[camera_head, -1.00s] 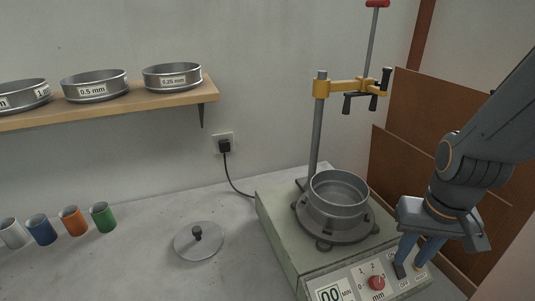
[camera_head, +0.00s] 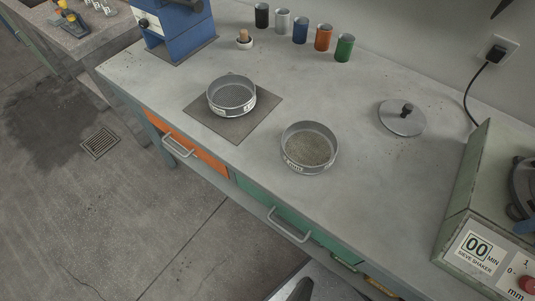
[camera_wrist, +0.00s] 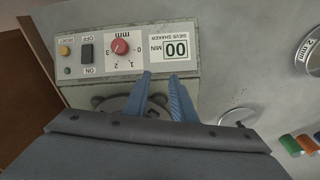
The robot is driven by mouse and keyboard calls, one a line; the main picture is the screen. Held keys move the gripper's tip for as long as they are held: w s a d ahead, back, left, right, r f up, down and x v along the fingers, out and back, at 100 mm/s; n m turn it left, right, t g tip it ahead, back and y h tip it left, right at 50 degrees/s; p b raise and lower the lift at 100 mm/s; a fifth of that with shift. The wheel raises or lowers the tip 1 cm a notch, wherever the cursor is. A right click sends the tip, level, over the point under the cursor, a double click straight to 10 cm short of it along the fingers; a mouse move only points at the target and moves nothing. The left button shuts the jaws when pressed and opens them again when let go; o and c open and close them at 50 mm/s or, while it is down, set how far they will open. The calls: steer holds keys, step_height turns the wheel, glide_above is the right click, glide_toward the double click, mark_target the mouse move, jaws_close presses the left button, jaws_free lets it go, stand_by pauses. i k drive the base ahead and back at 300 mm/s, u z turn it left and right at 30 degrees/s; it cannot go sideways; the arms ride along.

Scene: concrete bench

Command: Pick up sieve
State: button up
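In the head view, a round metal sieve (camera_head: 232,108) stands on a dark square mat on the bench. A second round metal vessel (camera_head: 309,166) with a label stands to its right and holds grey-brown grains. A round metal edge, partly cut off, shows at the right of the wrist view (camera_wrist: 314,57). My gripper (camera_wrist: 160,76) has two blue fingers apart, with nothing between them, over the sieve shaker's front panel (camera_wrist: 130,52). Only a bit of blue finger shows at the right edge of the head view, far from both vessels.
The shaker (camera_head: 480,215) stands at the right. A metal lid with a black knob (camera_head: 401,119) lies on the bench. Several coloured cups (camera_head: 322,39) line the back. The bench between vessels and lid is clear.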

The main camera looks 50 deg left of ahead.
mark_target(308, 147)
steer(key=u, duration=1.9)
